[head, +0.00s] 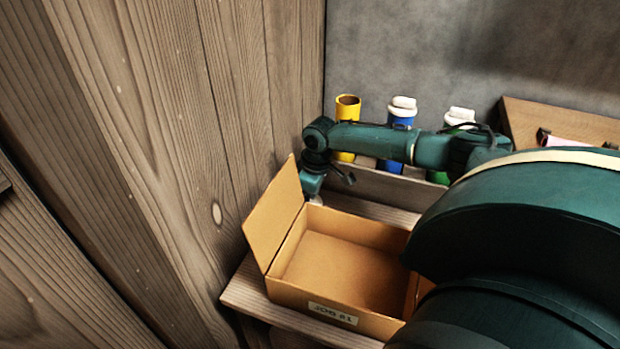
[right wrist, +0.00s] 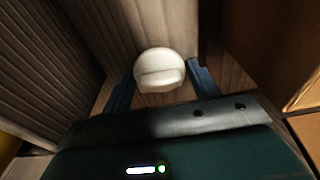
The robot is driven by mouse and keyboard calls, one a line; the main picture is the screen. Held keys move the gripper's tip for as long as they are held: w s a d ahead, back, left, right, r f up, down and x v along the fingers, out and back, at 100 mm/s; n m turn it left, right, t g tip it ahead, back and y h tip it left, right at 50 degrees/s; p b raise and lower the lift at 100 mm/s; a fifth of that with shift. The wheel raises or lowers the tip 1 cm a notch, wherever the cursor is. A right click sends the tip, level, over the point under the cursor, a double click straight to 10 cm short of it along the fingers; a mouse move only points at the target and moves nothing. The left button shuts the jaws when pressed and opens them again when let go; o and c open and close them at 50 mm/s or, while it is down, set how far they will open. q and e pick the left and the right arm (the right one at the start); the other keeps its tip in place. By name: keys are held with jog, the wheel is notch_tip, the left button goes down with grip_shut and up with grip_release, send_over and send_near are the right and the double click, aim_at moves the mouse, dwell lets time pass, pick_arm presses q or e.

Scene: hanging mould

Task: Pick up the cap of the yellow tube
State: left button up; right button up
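The yellow tube (head: 347,110) stands upright at the back with its top open and no cap on it. A white rounded cap (right wrist: 158,70) shows in the right wrist view against wood, between and just beyond the fingertips of my right gripper (right wrist: 163,72). The two blue fingers are spread on either side of it; I cannot tell whether they touch it. In the head view my right gripper (head: 314,186) points down beside the box's raised flap, with a small whitish bit of the cap (head: 316,200) just below it. My left gripper is not in view.
An open cardboard box (head: 340,318) stands on a wooden shelf (head: 244,290), its flap raised close to my right gripper. A blue tube (head: 399,120) and a green tube (head: 451,127), both white-capped, stand at the back. A wooden wall (head: 170,130) closes off the left.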

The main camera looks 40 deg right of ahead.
jog(key=c, duration=0.7)
